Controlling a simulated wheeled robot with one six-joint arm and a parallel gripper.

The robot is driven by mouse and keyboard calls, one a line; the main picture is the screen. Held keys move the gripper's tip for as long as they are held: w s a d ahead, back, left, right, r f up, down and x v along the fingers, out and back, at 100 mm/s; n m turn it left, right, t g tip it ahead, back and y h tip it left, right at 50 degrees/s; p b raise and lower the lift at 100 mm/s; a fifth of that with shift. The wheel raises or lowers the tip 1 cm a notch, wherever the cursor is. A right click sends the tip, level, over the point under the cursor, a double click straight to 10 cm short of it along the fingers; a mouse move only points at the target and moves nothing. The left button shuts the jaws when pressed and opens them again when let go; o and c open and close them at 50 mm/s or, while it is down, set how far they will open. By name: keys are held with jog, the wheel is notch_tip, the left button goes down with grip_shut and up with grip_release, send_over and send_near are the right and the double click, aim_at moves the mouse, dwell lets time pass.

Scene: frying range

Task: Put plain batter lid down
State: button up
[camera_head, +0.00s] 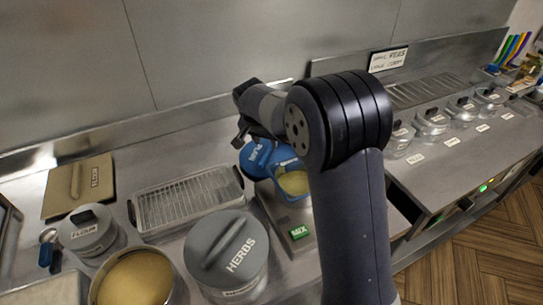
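The blue lid (254,157), with white lettering that looks like PLAIN, shows below my gripper (243,138) at the left rim of a blue tub. The lid looks tilted. The blue tub (287,188) is open and shows pale yellow batter inside. My arm comes up from the bottom and bends left, and its dark gripper points down beside the lid. The fingertips are small and partly hidden, so I cannot tell whether they grip the lid. My arm hides the right side of the tub.
A wire rack tray (188,203) lies left of the tub. A grey HERBS lid (227,247), an open round pot (135,280) and a FLOUR container (88,231) stand in front. A brown FLOUR board (78,187) lies far left. Several lidded pots (431,122) line the right counter.

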aim_at(267, 151)
jog(key=p+x, duration=0.1)
jog(key=x, duration=0.2)
jog(key=p+x, duration=0.1)
jog(key=x, duration=0.2)
jog(key=shift+w+a, duration=0.2)
jog(key=shift+w, duration=0.05)
jog(key=shift+w+f, duration=0.1)
jog(key=shift+f, duration=0.25)
jog(key=shift+f+b, duration=0.2)
jog(key=shift+b, duration=0.25)
grip_shut()
